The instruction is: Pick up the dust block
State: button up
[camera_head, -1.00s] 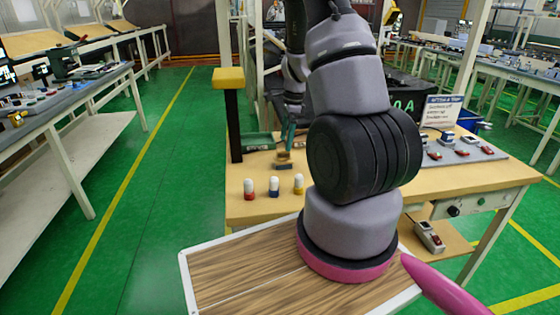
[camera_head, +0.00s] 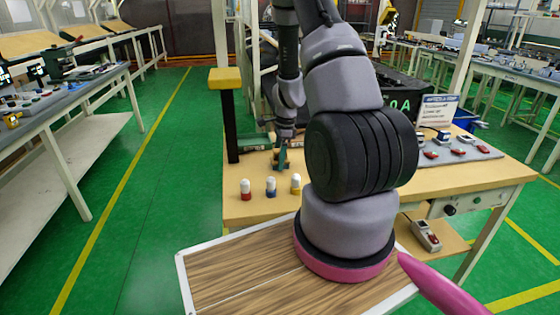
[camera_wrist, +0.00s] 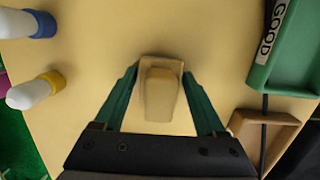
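A tan block (camera_wrist: 162,98), which I take to be the dust block, sits on the pale yellow tabletop in the wrist view. It has a narrower raised body on a wider base. My gripper (camera_wrist: 160,73) is open, with one green finger on each side of the block. Gaps show between the fingers and its raised body; whether the tips touch the base I cannot tell. In the head view my gripper (camera_head: 283,160) is low over the table behind the small bottles, and it mostly hides the block.
White-capped bottles with red (camera_head: 246,189), blue (camera_head: 271,187) and yellow (camera_head: 296,184) collars stand in front of the gripper. A green tray marked GOOD (camera_wrist: 290,62) and a brown tray (camera_wrist: 262,128) lie right in the wrist view. A yellow-topped post (camera_head: 227,78) stands left.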

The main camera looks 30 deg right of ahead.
aim_at(279, 150)
grip_shut()
jog(key=shift+r, duration=0.1)
notch_tip(279, 150, up, 10)
jog(key=shift+f, duration=0.1)
